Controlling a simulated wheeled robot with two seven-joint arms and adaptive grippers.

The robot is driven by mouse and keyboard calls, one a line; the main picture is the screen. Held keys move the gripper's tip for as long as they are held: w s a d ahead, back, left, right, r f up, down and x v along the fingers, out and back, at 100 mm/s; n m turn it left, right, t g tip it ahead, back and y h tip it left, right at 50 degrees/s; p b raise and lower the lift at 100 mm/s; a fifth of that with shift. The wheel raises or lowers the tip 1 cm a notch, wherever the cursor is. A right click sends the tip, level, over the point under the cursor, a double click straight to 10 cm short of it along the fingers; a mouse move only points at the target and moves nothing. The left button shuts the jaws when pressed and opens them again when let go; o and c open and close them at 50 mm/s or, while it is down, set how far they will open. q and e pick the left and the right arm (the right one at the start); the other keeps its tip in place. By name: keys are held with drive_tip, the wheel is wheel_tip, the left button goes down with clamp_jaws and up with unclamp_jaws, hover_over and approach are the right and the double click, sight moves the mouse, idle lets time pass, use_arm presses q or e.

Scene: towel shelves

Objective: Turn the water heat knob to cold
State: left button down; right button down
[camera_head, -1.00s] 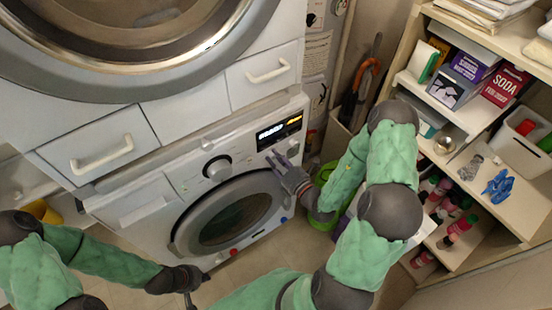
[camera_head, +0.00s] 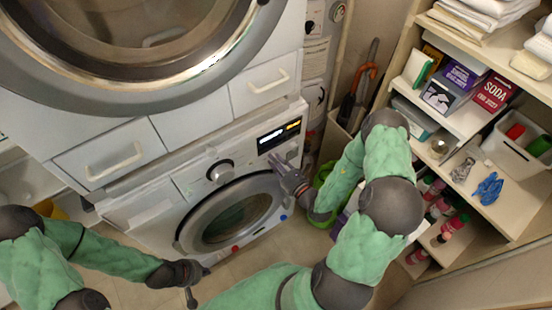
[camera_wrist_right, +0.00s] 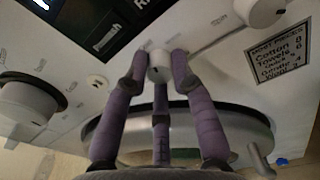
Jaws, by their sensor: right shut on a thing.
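In the right wrist view a small white round knob (camera_wrist_right: 160,62) with a dark mark sits on the lower machine's white panel, below the dark display. My right gripper (camera_wrist_right: 160,72) has its purple-grey fingers closed around this knob. In the head view my right gripper (camera_head: 277,160) reaches the panel below the lit display (camera_head: 279,135), and its hand hides the knob. No label naming the knob is readable. My left gripper (camera_head: 201,283) hangs low in front of the machine, its fingers apart and empty.
A larger dial (camera_head: 220,172) sits left on the panel, above the round door (camera_head: 230,215). Another white knob (camera_wrist_right: 262,10) is at the wrist view's upper right. Shelves (camera_head: 470,120) with boxes and bottles stand at right. A green basket (camera_head: 322,182) is behind my right arm.

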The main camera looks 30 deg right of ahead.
drive_tip(key=shift+s+a+f+n+p, duration=0.1)
drive_tip(key=shift+n+p, duration=0.25)
drive_tip(key=shift+n, duration=0.55)
drive_tip(key=shift+f+n+p, duration=0.1)
drive_tip(key=shift+n+p, duration=0.2)
drive_tip(key=shift+n, duration=0.6)
drive_tip(key=c, duration=1)
unclamp_jaws()
drive_tip(key=shift+c, duration=0.2)
drive_tip(key=shift+r, duration=0.1)
drive_tip(key=s+d, duration=0.1)
drive_tip(key=s, duration=1)
drive_tip(key=shift+s+d+r, duration=0.15)
drive_tip(key=shift+s+r, duration=0.1)
drive_tip(key=shift+s, duration=0.15)
